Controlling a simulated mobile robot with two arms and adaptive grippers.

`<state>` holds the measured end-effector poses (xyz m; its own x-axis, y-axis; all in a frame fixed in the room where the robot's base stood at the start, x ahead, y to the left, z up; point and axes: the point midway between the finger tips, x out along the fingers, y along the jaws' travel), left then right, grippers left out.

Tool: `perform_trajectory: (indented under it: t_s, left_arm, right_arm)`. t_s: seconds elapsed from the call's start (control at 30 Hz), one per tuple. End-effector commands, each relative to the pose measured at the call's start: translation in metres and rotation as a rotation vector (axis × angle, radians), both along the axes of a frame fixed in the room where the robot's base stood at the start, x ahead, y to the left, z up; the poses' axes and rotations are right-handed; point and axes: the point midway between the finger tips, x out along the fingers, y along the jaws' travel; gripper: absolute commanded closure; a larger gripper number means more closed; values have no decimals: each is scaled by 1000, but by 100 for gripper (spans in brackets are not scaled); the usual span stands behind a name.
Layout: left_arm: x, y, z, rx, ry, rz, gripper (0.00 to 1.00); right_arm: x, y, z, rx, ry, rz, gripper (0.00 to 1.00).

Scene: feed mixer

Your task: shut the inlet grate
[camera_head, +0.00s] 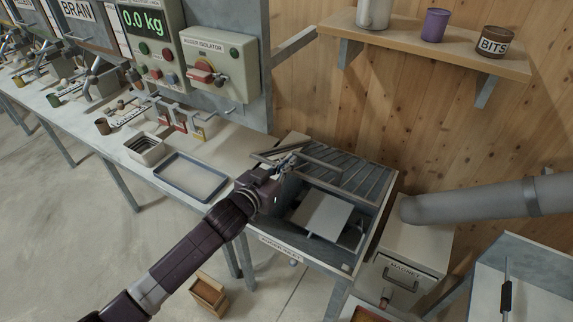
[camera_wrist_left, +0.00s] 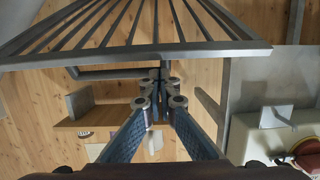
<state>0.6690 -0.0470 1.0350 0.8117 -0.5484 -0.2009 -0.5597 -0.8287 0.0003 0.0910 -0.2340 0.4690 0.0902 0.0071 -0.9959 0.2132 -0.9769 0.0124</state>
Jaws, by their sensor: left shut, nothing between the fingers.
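The inlet grate (camera_head: 352,172), a dark slatted metal panel, stands raised at the back of the auger inlet box (camera_head: 283,248). The inlet is open in front of it, and a pale plate (camera_head: 322,212) shows inside. My left gripper (camera_head: 290,160) is shut and empty at the left end of the grate, near its frame. In the left wrist view, the grate's bars and frame rail (camera_wrist_left: 130,56) cross the upper part, with the closed fingertips (camera_wrist_left: 160,90) just below the rail. I cannot tell whether they touch it. My right gripper is not in view.
A blue-grey tray (camera_head: 190,177) and a small container (camera_head: 145,149) stand on the bench to the left. The isolator box (camera_head: 220,65) is on the panel behind. A thick grey pipe (camera_head: 480,202) and the magnet box (camera_head: 405,272) are at the right. A shelf (camera_head: 430,48) hangs above.

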Motion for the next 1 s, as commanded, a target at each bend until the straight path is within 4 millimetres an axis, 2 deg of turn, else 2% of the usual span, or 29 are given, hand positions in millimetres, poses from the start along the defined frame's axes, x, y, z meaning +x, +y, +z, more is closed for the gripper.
perform_trajectory:
  t_s: [0.2,0.6,0.73,1.0]
  left_arm:
    - [-7,5,-12,-2,-3,0,100]
    - [-8,6,-15,-4,-6,0,100]
    - [-12,8,-29,-14,-17,0,100]
    - [-26,17,-68,-54,-72,0,100]
  right_arm:
    - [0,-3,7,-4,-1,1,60]
    - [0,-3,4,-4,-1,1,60]
    - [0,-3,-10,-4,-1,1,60]
    - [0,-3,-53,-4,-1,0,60]
